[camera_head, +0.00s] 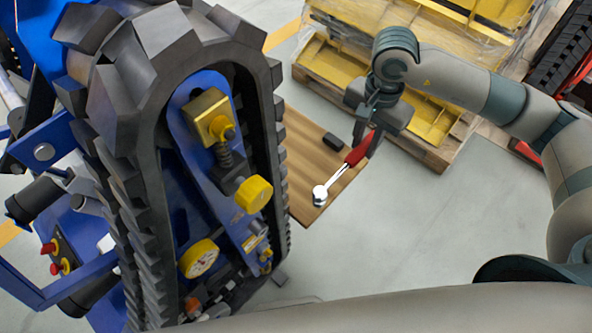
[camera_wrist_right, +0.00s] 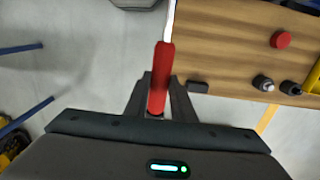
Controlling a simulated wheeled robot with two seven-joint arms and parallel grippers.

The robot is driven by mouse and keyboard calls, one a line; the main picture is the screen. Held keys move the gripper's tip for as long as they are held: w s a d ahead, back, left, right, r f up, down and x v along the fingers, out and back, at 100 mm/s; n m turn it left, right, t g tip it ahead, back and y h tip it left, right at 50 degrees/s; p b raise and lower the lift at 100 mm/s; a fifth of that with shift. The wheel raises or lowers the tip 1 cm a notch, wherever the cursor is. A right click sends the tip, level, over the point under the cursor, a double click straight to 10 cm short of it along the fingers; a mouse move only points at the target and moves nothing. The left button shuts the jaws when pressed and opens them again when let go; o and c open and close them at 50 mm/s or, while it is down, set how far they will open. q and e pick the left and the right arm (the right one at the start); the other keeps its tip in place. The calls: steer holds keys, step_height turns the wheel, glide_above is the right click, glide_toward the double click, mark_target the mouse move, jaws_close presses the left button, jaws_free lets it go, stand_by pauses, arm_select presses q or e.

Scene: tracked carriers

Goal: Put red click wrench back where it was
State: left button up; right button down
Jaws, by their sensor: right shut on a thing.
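The red click wrench (camera_head: 356,154) has a red handle and a shiny metal shaft and round head (camera_head: 320,196). My right gripper (camera_head: 366,140) is shut on the red handle, with the shaft sloping down to the left. In the right wrist view, the red handle (camera_wrist_right: 162,75) stands between the fingers of my right gripper (camera_wrist_right: 158,90), and the shaft leaves the top edge. The wrench shows in front of a wooden board (camera_head: 305,150); whether it touches it I cannot tell. My left gripper is not in view.
A large blue machine with a black track (camera_head: 140,130) stands left of the board. On the board are a black block (camera_head: 333,141), a red round cap (camera_wrist_right: 281,40) and two small dark fittings (camera_wrist_right: 263,83). A yellow crate (camera_head: 335,67) on a pallet stands behind. Grey floor is clear at centre right.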

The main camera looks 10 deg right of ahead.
steer(key=w+a+f+p, duration=0.5)
steer(key=w+a+f, duration=0.1)
steer(key=w, duration=0.3)
steer(key=shift+w+a+f, duration=0.2)
steer(key=shift+w+f, duration=0.05)
steer(key=shift+f, duration=0.15)
steer(key=shift+f+p, duration=0.6)
steer(key=shift+p, duration=0.1)
steer(key=shift+f+p, duration=0.6)
steer(key=shift+f, duration=0.8)
steer(key=c, duration=1.5)
jaws_free()
